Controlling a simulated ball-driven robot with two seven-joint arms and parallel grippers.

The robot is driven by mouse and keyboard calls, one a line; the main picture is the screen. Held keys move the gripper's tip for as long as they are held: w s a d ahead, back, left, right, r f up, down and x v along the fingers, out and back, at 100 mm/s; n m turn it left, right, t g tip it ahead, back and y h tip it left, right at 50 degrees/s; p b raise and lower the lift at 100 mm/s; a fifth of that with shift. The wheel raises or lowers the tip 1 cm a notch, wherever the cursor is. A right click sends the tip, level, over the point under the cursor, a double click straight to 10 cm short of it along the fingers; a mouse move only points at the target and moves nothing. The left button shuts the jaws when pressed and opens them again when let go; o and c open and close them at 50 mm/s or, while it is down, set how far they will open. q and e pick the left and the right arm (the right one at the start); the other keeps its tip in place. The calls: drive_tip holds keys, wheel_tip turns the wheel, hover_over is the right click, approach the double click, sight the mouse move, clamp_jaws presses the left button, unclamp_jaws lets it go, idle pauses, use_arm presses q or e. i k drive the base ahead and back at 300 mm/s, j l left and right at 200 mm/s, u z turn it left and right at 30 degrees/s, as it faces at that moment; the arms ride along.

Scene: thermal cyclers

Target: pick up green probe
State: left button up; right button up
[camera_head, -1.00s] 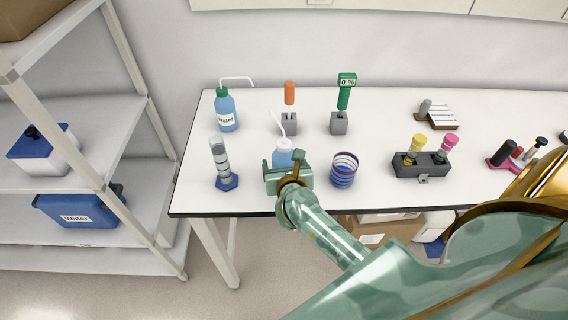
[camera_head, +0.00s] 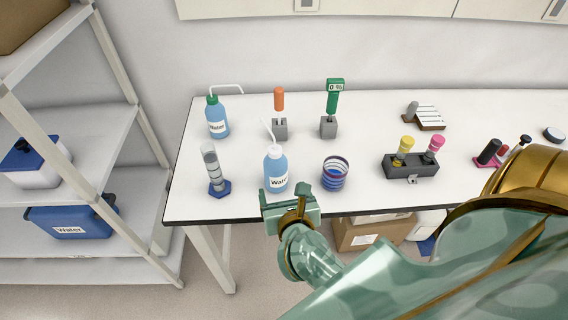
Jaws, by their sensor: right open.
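The green probe (camera_head: 334,97) stands upright in a small grey holder block (camera_head: 328,128) at the back of the white table. Its head carries a small display reading "0 %". My right gripper (camera_head: 289,196) is at the table's front edge, in front of a water wash bottle (camera_head: 276,172) and well short of the probe. It is open, with nothing visible between its fingers. My left gripper is not in view.
An orange-handled tool (camera_head: 279,99) stands in a similar block left of the probe. A blue-striped coil cup (camera_head: 334,174) stands between probe and front edge. Another wash bottle (camera_head: 217,118), a cylinder (camera_head: 213,170) and a dark rack (camera_head: 410,165) stand around. Shelving (camera_head: 80,150) is at left.

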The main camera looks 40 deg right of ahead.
sight(335, 85)
drive_tip(key=z, duration=1.5)
